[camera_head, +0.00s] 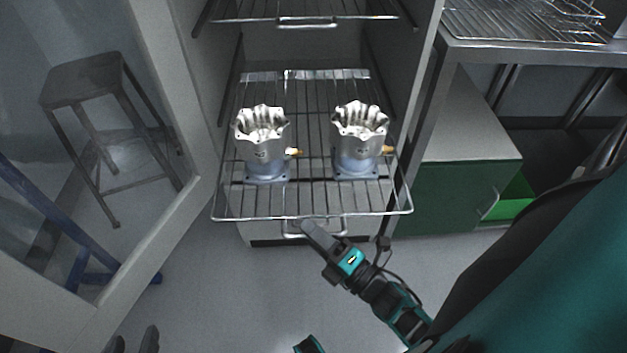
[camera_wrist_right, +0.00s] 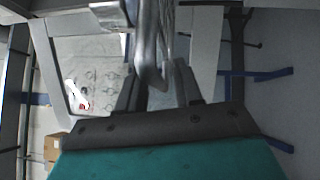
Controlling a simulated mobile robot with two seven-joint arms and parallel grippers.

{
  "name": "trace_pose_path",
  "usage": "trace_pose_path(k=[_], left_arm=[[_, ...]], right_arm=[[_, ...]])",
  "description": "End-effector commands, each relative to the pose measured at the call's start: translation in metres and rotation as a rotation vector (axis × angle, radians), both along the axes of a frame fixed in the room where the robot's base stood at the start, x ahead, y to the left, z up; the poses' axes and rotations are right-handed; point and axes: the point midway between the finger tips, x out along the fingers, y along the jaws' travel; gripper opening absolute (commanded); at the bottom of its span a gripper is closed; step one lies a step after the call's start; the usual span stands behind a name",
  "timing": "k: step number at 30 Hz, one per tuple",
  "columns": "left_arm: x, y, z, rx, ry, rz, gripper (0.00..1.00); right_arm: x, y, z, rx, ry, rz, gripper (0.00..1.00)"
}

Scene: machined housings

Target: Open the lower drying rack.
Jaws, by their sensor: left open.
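The lower drying rack (camera_head: 315,216) is a wire shelf in the open cabinet, and its front edge stands out past the cabinet front. Two grey machined housings (camera_head: 262,150) (camera_head: 358,145) stand upright on it. Its front handle (camera_head: 293,235) is a wire loop below the front edge. My right gripper (camera_head: 308,230) is at this handle. In the right wrist view, the handle bar (camera_wrist_right: 148,40) runs between the right gripper's fingers (camera_wrist_right: 156,88), which look closed around it. My left gripper (camera_head: 135,342) is open and empty at the bottom left, partly cut off.
An upper wire rack (camera_head: 300,14) sits above in the cabinet. The open glass door (camera_head: 170,225) stands at the left, with a stool (camera_head: 85,80) behind it. To the right are a bench with a wire rack (camera_head: 530,22) and a green cabinet (camera_head: 455,195). The floor in front is clear.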

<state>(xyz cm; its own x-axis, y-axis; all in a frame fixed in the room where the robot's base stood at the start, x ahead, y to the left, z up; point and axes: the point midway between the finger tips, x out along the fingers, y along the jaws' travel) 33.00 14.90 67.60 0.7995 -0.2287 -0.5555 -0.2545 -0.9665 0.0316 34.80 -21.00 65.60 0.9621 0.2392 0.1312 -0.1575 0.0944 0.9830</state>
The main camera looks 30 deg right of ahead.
Motion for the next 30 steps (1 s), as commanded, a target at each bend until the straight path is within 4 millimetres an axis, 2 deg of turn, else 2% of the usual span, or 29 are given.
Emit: trace_pose_path(k=[4,7,15,21,25,30], left_arm=[[0.000,-0.001,0.000,-0.004,0.001,0.003,0.51],[0.000,-0.001,0.000,-0.005,0.001,0.003,0.51],[0.000,-0.001,0.000,-0.005,0.001,0.003,0.51],[0.000,0.000,-0.002,-0.002,0.001,0.002,0.51],[0.000,0.000,-0.002,0.002,0.001,-0.001,0.51],[0.000,0.001,-0.003,0.005,0.001,-0.003,0.51]], right_arm=[[-0.006,-0.001,-0.001,0.000,0.002,0.000,0.35],[-0.019,-0.004,-0.003,-0.001,0.003,0.001,0.35],[-0.076,-0.019,-0.011,-0.001,0.004,0.000,0.35],[-0.109,-0.027,-0.016,-0.001,0.003,0.000,0.35],[-0.121,-0.030,-0.017,-0.001,0.001,0.000,0.35],[-0.125,-0.031,-0.017,-0.001,-0.001,0.000,0.35]])
